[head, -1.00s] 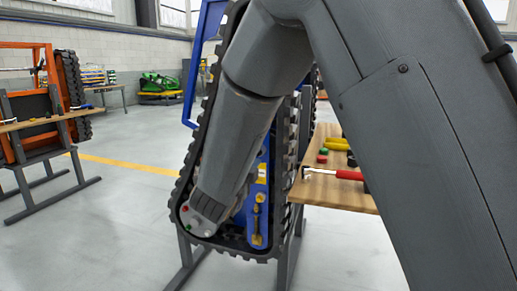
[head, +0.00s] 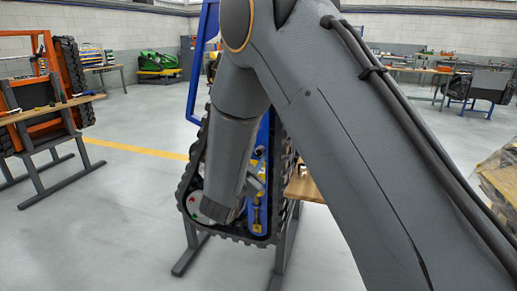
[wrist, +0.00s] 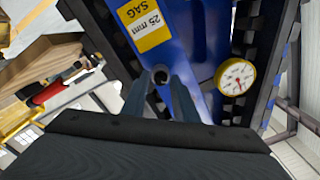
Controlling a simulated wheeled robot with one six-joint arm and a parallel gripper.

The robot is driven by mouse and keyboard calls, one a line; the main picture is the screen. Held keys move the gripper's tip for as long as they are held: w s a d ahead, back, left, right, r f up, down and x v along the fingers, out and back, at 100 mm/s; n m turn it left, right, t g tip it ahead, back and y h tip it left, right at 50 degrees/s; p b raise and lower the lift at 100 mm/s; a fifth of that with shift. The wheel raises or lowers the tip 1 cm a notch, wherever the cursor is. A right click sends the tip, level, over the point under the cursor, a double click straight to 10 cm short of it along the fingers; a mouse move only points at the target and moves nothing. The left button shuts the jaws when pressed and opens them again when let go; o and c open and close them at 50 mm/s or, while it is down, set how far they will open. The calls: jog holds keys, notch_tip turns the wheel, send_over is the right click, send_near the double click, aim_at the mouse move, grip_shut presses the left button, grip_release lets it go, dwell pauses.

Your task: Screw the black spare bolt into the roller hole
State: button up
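My gripper (wrist: 160,84) shows in the wrist view as two dark fingers pointing at the blue track frame (wrist: 205,50). A small round piece with a dark centre (wrist: 160,76) sits between the fingertips. I cannot tell whether it is the black bolt held there or a part of the frame behind. In the head view my arm hides the gripper in front of the tracked carrier. A pale round end plate with a red dot (head: 192,201) shows at the track's lower left. The roller hole cannot be made out.
An orange carrier (head: 68,75) stands far left.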

jog(key=n+p, duration=0.2)
jog(key=n, duration=0.1)
jog(key=n+p, duration=0.1)
jog(key=shift+r, duration=0.25)
jog(key=n+p, duration=0.2)
jog(key=n, duration=0.1)
jog(key=shift+f, duration=0.2)
jog(key=shift+c, duration=0.6)
grip_shut()
jog(key=m+b, duration=0.2)
jog(key=m, duration=0.2)
jog(key=shift+w+f+m, duration=0.1)
jog(key=shift+m, duration=0.3)
jog(key=m+b, duration=0.2)
jog(key=m, duration=0.1)
jog(key=shift+m+b, duration=0.3)
jog(key=shift+m, duration=0.6)
